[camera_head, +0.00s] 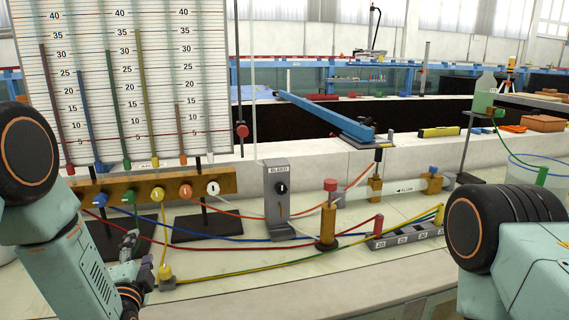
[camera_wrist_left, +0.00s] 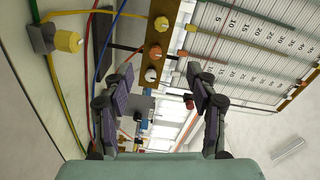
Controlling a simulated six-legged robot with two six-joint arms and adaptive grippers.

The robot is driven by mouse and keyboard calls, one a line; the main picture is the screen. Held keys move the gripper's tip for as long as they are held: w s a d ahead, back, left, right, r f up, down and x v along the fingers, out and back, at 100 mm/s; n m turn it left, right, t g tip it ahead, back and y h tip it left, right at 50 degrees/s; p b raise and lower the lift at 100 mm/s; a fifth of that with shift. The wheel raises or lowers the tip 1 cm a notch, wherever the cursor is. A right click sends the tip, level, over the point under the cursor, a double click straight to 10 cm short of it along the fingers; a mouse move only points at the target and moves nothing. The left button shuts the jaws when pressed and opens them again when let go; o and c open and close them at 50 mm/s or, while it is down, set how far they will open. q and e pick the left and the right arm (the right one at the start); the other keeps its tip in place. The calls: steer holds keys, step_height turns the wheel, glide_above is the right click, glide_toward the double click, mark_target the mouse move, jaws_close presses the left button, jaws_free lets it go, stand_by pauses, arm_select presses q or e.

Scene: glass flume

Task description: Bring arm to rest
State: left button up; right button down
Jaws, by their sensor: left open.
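My left arm (camera_head: 75,275) comes in from the lower left of the head view. My left gripper (camera_head: 138,256) is just in front of the manometer's valve manifold, low over the bench. In the left wrist view the gripper (camera_wrist_left: 158,95) has its two dark padded fingers spread apart, with nothing between them. Behind the fingers in that view are the manifold knobs (camera_wrist_left: 152,75) and coloured tubes. My right arm (camera_head: 515,250) shows at the lower right of the head view; its gripper is out of the picture.
A manometer board (camera_head: 125,80) with coloured tubes stands at the back left above the brass manifold (camera_head: 225,180). A grey BLEED valve block (camera_head: 277,200), a red-capped brass post (camera_head: 328,222) and a numbered tap block (camera_head: 400,235) stand to the right. Coloured hoses cross the bench. A yellow-knobbed fitting (camera_head: 166,275) is close beside my left gripper.

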arm_select(q)
steer(key=s+d+f+n+g+h, duration=0.2)
steer(key=s+f+n+g, duration=0.3)
steer(key=f, duration=0.3)
steer(key=s+d+f+n+g+h, duration=0.1)
steer(key=s+d+f+n+g, duration=0.25)
steer(key=s+f, duration=0.5)
steer(key=s+d+f+n+g, duration=0.1)
steer(key=s+f+g, duration=0.2)
steer(key=s, duration=0.6)
steer(key=s+d+f+n+g+h, duration=0.1)
steer(key=s+f+n+g, duration=0.1)
steer(key=s, duration=0.8)
steer(key=s+d+f+n+g+b, duration=0.1)
steer(key=s+f+g, duration=0.2)
steer(key=s, duration=0.6)
step_height(320, 180, down, 2)
steer(key=shift+s+d+f+g+h, duration=0.1)
steer(key=shift+s+d+g+h, duration=0.05)
steer(key=shift+g+h, duration=0.2)
